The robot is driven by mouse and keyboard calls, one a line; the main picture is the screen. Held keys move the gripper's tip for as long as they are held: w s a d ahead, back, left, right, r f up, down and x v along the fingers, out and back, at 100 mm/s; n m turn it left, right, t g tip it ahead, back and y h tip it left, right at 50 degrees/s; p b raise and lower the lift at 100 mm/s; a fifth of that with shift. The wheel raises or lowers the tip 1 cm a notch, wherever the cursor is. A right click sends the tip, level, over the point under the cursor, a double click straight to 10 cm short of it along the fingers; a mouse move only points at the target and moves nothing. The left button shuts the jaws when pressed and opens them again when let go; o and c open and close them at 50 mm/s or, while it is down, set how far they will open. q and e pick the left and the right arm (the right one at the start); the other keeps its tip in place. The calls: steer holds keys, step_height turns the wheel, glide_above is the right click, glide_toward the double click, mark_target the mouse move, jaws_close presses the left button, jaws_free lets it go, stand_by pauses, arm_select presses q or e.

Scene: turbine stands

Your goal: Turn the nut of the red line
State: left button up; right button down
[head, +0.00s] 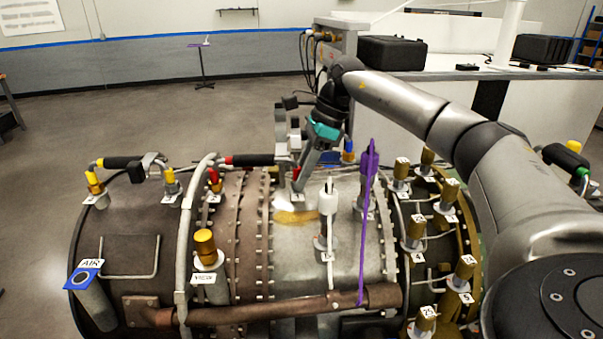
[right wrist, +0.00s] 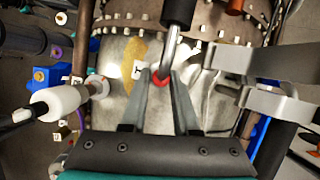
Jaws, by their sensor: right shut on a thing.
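The red line runs across the top of the turbine as a bent metal tube with a black sleeve (head: 253,160). One red nut (head: 214,177) shows at its left end, near the pale hoop. At its right end my right gripper (head: 298,185) reaches down onto the casing. In the right wrist view, the right gripper (right wrist: 161,84) has its two fingers closed on a red nut (right wrist: 161,79) at the foot of the bent tube (right wrist: 173,50). In the head view this nut is mostly hidden by the gripper. My left gripper is in neither view.
The turbine casing (head: 150,223) carries a yellow-nut line (head: 123,162) at left. Grey bracket plates (right wrist: 225,58) lie close beside the fingers. Gold fittings (head: 415,228) crowd the right.

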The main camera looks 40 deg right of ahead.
steer(key=c, duration=0.6)
jaws_free()
steer(key=shift+c, duration=0.2)
steer(key=v, duration=1.5)
steer(key=shift+r+p, duration=0.15)
steer(key=shift+p, duration=0.2)
